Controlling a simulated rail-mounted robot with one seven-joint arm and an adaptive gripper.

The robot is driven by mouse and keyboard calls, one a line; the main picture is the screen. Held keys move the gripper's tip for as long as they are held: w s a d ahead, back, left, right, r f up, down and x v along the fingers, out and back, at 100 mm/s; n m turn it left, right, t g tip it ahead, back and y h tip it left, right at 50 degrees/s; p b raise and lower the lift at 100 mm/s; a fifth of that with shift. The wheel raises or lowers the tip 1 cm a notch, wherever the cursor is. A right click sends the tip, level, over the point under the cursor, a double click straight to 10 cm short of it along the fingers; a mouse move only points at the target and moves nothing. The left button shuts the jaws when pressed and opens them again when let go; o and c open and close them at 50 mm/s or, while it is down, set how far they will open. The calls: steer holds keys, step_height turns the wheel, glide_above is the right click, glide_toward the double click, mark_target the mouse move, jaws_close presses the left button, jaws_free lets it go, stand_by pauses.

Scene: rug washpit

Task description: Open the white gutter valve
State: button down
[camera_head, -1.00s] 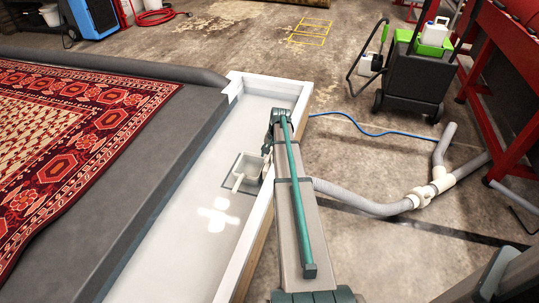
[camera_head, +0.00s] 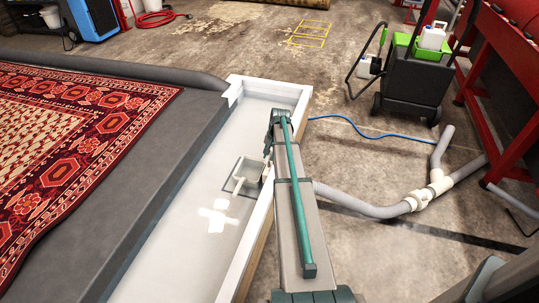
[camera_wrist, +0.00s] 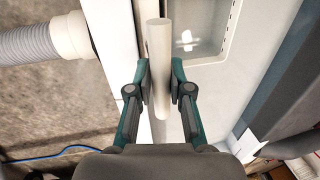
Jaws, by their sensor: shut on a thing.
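The white gutter valve shows in the wrist view as a pale round bar, its handle (camera_wrist: 159,50), running up the picture between my fingers. My gripper (camera_wrist: 160,85) is shut on this handle, with one teal finger on each side. In the head view pale valve parts (camera_head: 239,185) show at the square sump in the white gutter, beside the gutter's right wall. My gripper there is mostly hidden behind my own arm, so its hold shows only in the wrist view.
The gutter's right wall (camera_head: 236,268) runs close beside my arm. A grey drain hose (camera_head: 365,205) leaves the gutter to the right, and a blue hose (camera_head: 350,120) crosses the floor. A patterned rug (camera_head: 60,150) lies left of the gutter. A black cart (camera_head: 412,75) stands at the back right.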

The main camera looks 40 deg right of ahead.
step_height(320, 180, up, 3)
steer(key=shift+w+a+r+p, duration=0.1)
steer(key=shift+p, duration=1)
steer(key=c, duration=1.1)
jaws_free()
steer(key=r, duration=0.4)
steer(key=s+d+r, duration=0.1)
steer(key=r, duration=0.2)
steer(key=s+r, duration=0.1)
steer(key=r, duration=0.3)
steer(key=shift+d+r, duration=0.15)
steer(key=shift+r, duration=0.15)
